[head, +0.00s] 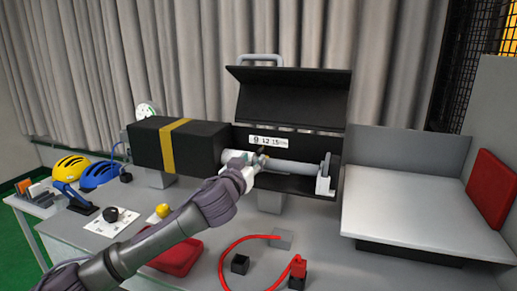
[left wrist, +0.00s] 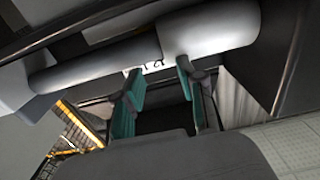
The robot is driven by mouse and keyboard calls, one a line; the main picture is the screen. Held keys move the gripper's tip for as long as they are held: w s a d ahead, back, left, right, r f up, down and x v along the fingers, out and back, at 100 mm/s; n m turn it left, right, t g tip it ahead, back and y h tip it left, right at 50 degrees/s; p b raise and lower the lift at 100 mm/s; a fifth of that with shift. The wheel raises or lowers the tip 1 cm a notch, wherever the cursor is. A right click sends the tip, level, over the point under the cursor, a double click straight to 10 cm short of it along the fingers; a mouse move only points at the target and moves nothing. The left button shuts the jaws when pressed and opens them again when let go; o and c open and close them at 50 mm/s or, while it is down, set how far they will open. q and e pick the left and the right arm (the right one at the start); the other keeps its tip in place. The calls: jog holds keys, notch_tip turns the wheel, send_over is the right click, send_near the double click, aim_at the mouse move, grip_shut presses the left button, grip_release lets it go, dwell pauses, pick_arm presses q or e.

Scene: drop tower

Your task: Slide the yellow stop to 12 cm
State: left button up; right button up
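My left gripper (head: 258,160) is at the white cylinder (head: 290,167) in the open black case, just below the scale label (head: 268,141) with 12 and 15 on it. In the left wrist view, its two teal-padded fingers (left wrist: 160,82) stand apart, with a gap between them. Their tips reach up to the grey-white cylinder (left wrist: 205,30), near its step in width. Part of the scale label (left wrist: 151,68) shows between the fingertips. I cannot make out the yellow stop for certain in either view; the gripper hides part of the cylinder. My right gripper is not in view.
A black box with a yellow band (head: 173,145) adjoins the case on the left. The raised black lid (head: 293,97) stands behind. A red cable (head: 236,241), dark blocks and a red pad (head: 176,258) lie in front. A grey platform (head: 425,211) is at right.

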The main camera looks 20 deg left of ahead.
aim_at(259, 152)
pick_arm(q)
jog(key=w+p, duration=0.1)
jog(key=w, duration=0.5)
jog(key=shift+d, duration=0.15)
grip_shut()
